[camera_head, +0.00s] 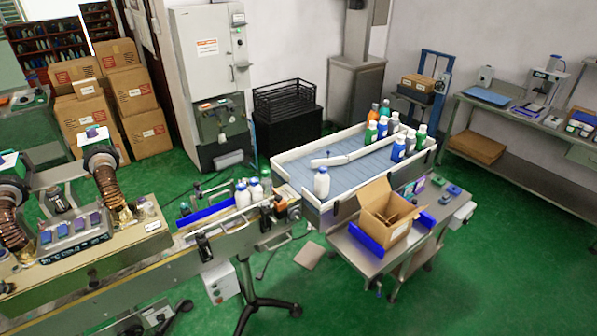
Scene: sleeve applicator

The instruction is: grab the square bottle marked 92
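Several bottles stand on the wide blue-grey accumulation table (345,174), too small for any marking to be read, so I cannot tell which is the square bottle marked 92. A white bottle (321,183) stands alone at the table's near left. A green bottle (371,133), an orange bottle (374,112) and a blue bottle with a white cap (398,149) stand with others toward the far right. White bottles (242,195) also stand close together at the end of the conveyor on the left. Neither of my grippers is in view.
An open cardboard box (389,212) sits on a small metal table in front. The conveyor machine (110,265) fills the lower left. A workbench (530,120) lines the right wall. Green floor (500,270) is clear at the lower right.

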